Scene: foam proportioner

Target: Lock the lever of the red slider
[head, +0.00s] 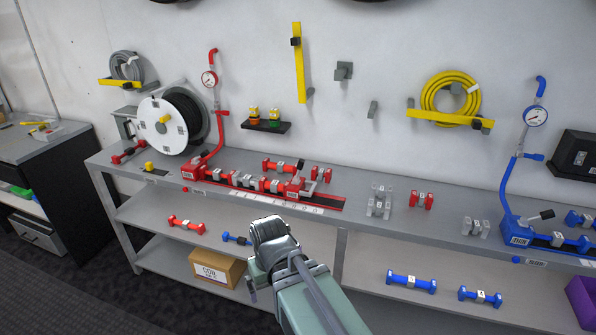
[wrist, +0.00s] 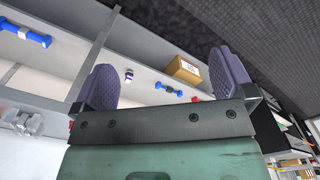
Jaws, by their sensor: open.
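The red slider (head: 296,189) sits on the red rail (head: 326,203) on the bench top, at the right end of a row of grey and red pieces. Its short dark lever (head: 300,166) sticks up at a slant from its top; I cannot tell whether it is locked. My gripper (head: 268,229) is in front of the bench, below and apart from the slider. In the wrist view, the two purple fingers of my gripper (wrist: 165,76) stand wide apart with nothing between them. The slider and lever are not visible in the wrist view.
A red gauge stand (head: 215,125) and hose reel (head: 173,117) rise at the rail's left. Loose grey pieces (head: 379,201) stand right of the rail. A blue slider rail (head: 537,238) is far right. The lower shelf holds a cardboard box (head: 217,268) and dumbbell-shaped parts.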

